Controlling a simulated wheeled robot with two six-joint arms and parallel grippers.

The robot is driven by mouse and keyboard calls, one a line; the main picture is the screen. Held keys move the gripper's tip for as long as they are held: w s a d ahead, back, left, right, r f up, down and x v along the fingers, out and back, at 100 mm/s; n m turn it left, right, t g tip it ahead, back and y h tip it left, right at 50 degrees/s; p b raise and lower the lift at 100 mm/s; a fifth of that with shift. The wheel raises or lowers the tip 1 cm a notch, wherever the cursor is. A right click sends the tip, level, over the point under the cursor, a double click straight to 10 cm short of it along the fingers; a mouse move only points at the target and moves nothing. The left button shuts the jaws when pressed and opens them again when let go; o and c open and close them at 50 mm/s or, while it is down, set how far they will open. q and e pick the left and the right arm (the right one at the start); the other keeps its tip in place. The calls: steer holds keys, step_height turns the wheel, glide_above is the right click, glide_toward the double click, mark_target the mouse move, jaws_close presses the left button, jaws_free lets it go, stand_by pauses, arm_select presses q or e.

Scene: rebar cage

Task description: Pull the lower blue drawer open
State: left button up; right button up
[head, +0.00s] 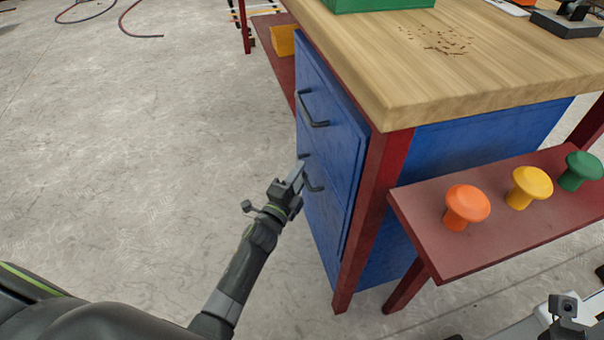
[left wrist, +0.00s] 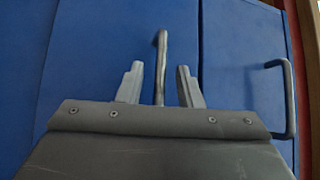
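The blue cabinet under the workbench has two drawers, and both look closed. The lower blue drawer (head: 318,217) has a dark bar handle (head: 313,183), partly hidden by my left gripper (head: 297,174). In the left wrist view the handle (left wrist: 161,62) stands between the two fingers of my left gripper (left wrist: 159,85). The fingers are apart, one on each side of the bar, with a visible gap to each. The upper drawer's handle (head: 312,110) is above, and it also shows at the right of the left wrist view (left wrist: 289,95). Part of my right gripper (head: 565,308) shows at the bottom right; its fingers are unclear.
A red side shelf (head: 495,238) holds orange (head: 466,205), yellow (head: 530,187) and green (head: 580,170) mushroom-shaped knobs. A red leg (head: 372,210) stands right of the drawers. The wooden bench top (head: 480,65) overhangs them. The concrete floor (head: 150,150) left of the drawers is clear.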

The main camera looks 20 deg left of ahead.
arm_select(q)
steer(key=shift+x, duration=0.8)
steer(key=shift+c, duration=0.2)
jaws_close()
